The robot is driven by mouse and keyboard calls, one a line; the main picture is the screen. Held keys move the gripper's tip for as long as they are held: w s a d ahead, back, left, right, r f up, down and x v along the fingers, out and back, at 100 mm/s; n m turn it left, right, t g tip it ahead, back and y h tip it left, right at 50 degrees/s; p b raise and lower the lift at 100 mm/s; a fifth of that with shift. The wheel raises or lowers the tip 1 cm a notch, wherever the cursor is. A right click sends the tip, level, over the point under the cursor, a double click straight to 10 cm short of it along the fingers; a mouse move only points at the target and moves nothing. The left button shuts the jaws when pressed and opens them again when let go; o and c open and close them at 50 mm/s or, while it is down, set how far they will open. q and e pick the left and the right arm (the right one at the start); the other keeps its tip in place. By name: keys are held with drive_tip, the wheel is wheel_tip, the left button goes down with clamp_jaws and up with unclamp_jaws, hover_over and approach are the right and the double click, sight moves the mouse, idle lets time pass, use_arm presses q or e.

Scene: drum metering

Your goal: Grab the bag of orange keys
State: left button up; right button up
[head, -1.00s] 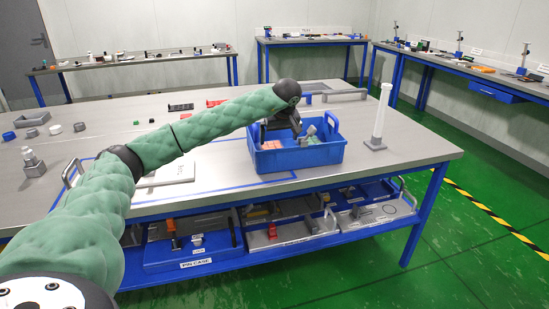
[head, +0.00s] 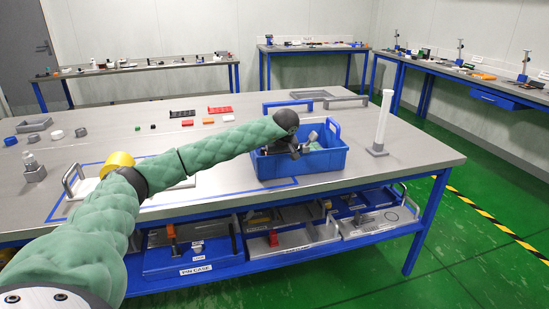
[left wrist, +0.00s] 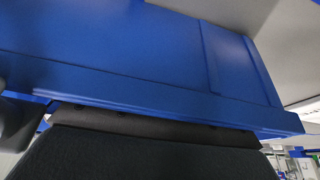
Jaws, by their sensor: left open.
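The blue bin (head: 302,166) stands on the table's right half. My left gripper (head: 294,151) is down at the bin's opening, partly hidden by its own wrist and the arm. It is open; I see nothing held. A small pale, orange-tinted item (head: 314,146) shows inside the bin beside the gripper; I cannot tell whether it is the bag of orange keys. In the left wrist view a blue surface (left wrist: 120,60), apparently the bin's wall, fills most of the picture very close up and hides the contents. My right gripper is in neither view.
A white post on a grey base (head: 379,150) stands right of the bin. A yellow ring (head: 118,160) and a metal weight (head: 33,172) are at the left. Coloured pieces and black trays (head: 182,114) lie behind. Loaded trays fill the shelf below.

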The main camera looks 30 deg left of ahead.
use_arm(q)
drive_tip(key=shift+w+a+f, duration=0.15)
drive_tip(key=shift+f, duration=0.3)
drive_tip(key=c, duration=0.8)
drive_tip(key=shift+r, duration=0.15)
